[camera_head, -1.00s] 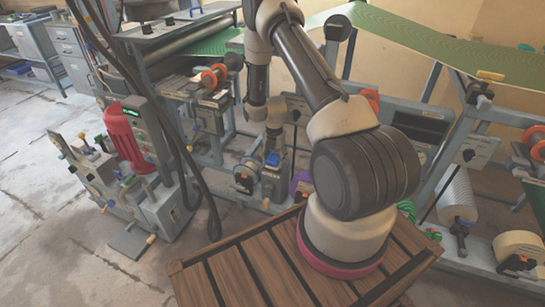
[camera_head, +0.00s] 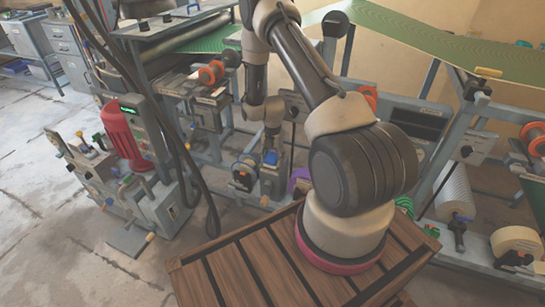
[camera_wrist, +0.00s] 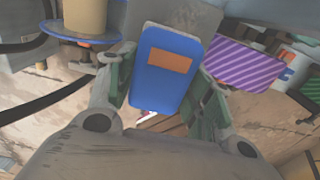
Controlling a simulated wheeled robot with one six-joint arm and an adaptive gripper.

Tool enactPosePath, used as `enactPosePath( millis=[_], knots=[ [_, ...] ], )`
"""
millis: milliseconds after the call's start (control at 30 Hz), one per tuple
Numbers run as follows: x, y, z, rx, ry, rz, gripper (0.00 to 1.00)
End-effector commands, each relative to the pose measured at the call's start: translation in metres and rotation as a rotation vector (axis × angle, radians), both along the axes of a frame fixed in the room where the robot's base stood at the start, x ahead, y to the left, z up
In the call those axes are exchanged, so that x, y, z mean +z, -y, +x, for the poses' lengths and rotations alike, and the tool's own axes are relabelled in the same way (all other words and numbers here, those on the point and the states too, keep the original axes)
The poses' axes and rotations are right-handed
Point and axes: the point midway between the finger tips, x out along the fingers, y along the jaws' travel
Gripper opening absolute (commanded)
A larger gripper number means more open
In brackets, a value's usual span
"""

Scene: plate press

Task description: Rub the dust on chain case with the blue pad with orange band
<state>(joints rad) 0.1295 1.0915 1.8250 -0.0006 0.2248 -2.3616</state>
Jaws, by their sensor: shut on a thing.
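The blue pad with orange band (camera_wrist: 151,88) is between the two fingers of my gripper (camera_wrist: 165,80) in the wrist view, its banded face toward the camera. My gripper is shut on it. In the head view, the blue pad (camera_head: 270,157) is small, at the top of a grey box-like unit (camera_head: 268,184) that seems to be the chain case. A grey surface (camera_wrist: 185,17) shows just beyond the pad in the wrist view. I cannot tell whether the pad touches it. No dust can be made out.
A blue-flanged spool (camera_wrist: 85,36) is left of the pad in the wrist view, and a purple striped block (camera_wrist: 240,66) is right of it. In the head view, a red machine (camera_head: 122,133) stands at left. A white roll (camera_head: 515,243) is at right. Open floor lies at front left.

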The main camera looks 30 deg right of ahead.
Motion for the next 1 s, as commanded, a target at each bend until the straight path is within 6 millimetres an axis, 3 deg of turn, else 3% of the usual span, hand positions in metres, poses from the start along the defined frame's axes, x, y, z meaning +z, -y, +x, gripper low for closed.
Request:
enactPosePath(
  millis=[633, 1000],
  knots=[
    [-0.010, 0.001, -0.002, 0.000, 0.000, 0.000, 0.32],
    [-0.008, 0.021, -0.027, -0.002, -0.001, 0.000, 0.32]
  ],
)
